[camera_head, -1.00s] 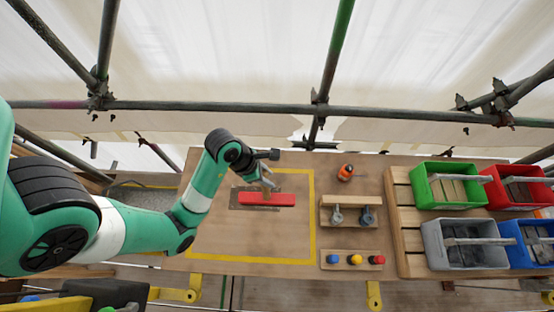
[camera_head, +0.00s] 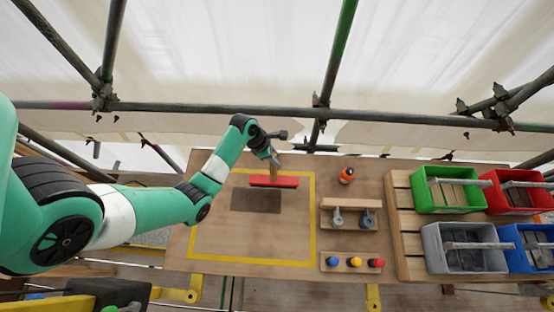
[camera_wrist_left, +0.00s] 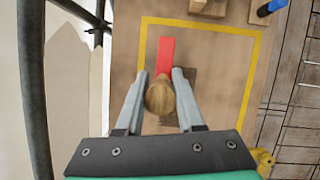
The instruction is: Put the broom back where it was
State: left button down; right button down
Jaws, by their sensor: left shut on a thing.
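The broom has a red head (camera_head: 274,181) and a wooden handle; the head lies near the back edge of the yellow-outlined area. My left gripper (camera_head: 274,158) is shut on the handle above the head. In the left wrist view, the round wooden handle end (camera_wrist_left: 160,97) sits between my left fingers (camera_wrist_left: 160,88), and the red head (camera_wrist_left: 165,56) shows beyond it. I cannot tell how far the head is from the tabletop. A dark rectangular patch (camera_head: 256,201) lies just in front of the head. My right gripper is not in view.
A yellow outline (camera_head: 313,215) marks the wooden table. To its right are an orange-and-black object (camera_head: 346,175), a wooden holder with two grey pieces (camera_head: 340,202), and a board with coloured knobs (camera_head: 340,262). Green, red, grey and blue bins stand farther right. Scaffold pipes run behind.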

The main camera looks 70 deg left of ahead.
aim_at(273, 171)
pick_arm(q)
notch_tip(273, 171, down, 6)
jog(key=w+a+b, duration=0.1)
jog(key=a, duration=0.1)
jog(key=shift+w, duration=0.2)
jog(key=shift+b, duration=0.3)
jog(key=c, duration=0.5)
grip_release()
